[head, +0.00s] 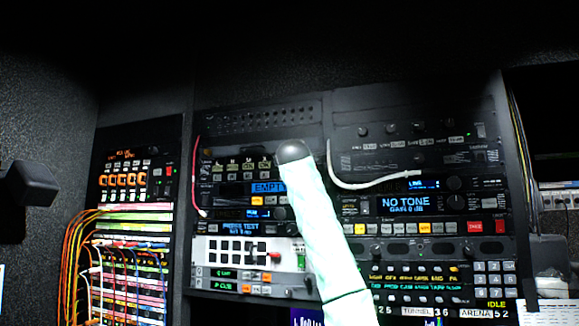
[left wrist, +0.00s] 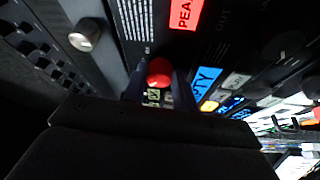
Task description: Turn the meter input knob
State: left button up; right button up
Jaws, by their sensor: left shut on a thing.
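In the left wrist view a round red knob (left wrist: 159,72) sits between the two dark fingers of my left gripper (left wrist: 159,84), which is shut on it. No label naming it as the meter input knob can be read. A red lit panel (left wrist: 184,12) with letters starting "PEA" is just above it, and a blue display (left wrist: 205,80) ending in "PTY" is to its right. In the head view my pale-sleeved arm rises in front of the rack beside the blue "EMPTY" display (head: 268,188) and hides the gripper and knob. My right gripper is in neither view.
A silver knob (left wrist: 85,35) stands up and left of the gripper in the wrist view. In the head view a white cable (head: 365,186) loops to the right of my arm, a red cable (head: 196,175) hangs left, and a patch bay (head: 125,270) full of coloured cables is far left.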

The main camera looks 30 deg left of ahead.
pick_arm(q)
jog(key=o, duration=1)
jog(key=shift+a, duration=0.1)
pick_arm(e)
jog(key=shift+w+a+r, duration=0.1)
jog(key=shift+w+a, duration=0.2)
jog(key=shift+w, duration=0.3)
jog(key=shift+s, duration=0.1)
pick_arm(q)
jog(key=shift+b+v, duration=2)
jog(key=shift+v, duration=1.95)
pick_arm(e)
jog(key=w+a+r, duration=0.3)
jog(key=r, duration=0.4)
pick_arm(q)
jog(key=shift+f, duration=0.15)
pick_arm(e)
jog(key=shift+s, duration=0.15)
